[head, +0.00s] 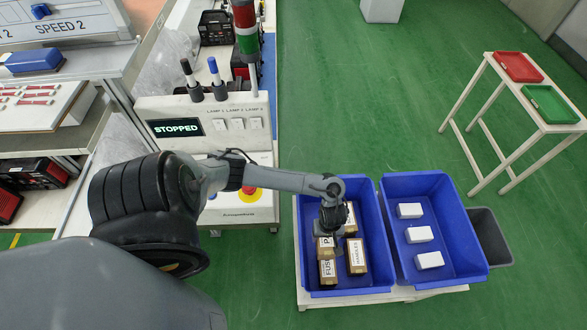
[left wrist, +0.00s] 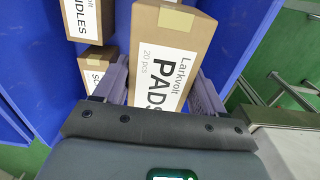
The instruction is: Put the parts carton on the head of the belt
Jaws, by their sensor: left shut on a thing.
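A blue bin (head: 312,275) holds several brown cartons. My left gripper (head: 331,226) reaches down into it and is shut on a brown carton labelled PADS (left wrist: 170,50), with one finger on each side of it. In the head view this PADS carton (head: 325,252) is partly hidden by the gripper. I cannot tell whether it is lifted off the bin floor. Cartons labelled HANDLES (head: 357,256) and FUSE (head: 327,273) stand close by, and another is behind. The belt is not clearly in view. My right gripper is not in view.
A second blue bin (head: 459,266) with white boxes stands to the right, next to a grey bin (head: 490,236). A control panel (head: 205,128) reading STOPPED stands at left. A stand (head: 485,138) carries red and green trays. Green floor is clear between.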

